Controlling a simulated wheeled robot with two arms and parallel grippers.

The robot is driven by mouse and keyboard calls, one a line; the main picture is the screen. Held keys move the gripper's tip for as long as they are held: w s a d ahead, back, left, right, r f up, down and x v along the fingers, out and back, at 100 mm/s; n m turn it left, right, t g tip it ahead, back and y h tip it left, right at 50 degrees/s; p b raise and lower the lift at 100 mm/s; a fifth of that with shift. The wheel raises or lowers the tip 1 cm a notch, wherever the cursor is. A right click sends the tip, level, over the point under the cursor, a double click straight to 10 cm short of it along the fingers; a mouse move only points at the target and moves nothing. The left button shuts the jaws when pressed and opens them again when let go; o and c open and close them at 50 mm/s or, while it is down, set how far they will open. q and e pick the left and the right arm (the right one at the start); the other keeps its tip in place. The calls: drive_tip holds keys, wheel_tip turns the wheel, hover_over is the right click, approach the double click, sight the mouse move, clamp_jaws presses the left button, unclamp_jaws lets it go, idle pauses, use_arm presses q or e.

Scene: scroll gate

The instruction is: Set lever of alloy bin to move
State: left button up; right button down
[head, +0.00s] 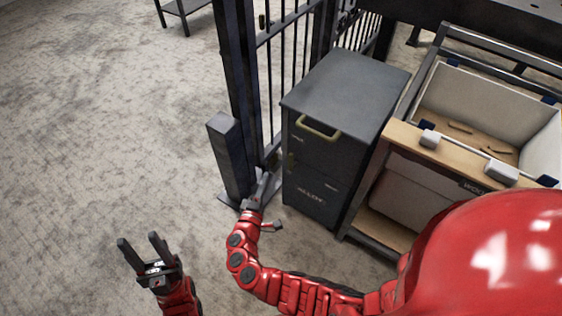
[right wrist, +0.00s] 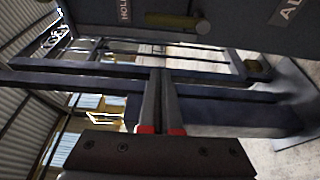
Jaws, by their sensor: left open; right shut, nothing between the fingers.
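The alloy bin (head: 335,110) is a dark grey cabinet with a pale yellow handle (head: 318,128) and an ALLOY label (head: 311,196) low on its front. A small olive lever (head: 290,161) shows at its front left edge. My left gripper (head: 143,249) is open and empty above the floor.
A dark post (head: 228,155) and barred gate (head: 285,75) stand left of the bin, close to my right gripper. A wood-fronted crate (head: 400,138) on a metal frame stands right of the bin. The floor (head: 90,130) at left is clear.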

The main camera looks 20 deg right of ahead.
sight(290, 163)
drive_tip(key=shift+w, duration=0.1)
drive_tip(key=w+d, duration=0.5)
drive_tip(key=d, duration=0.3)
drive_tip(key=shift+b, duration=0.35)
idle(0.3)
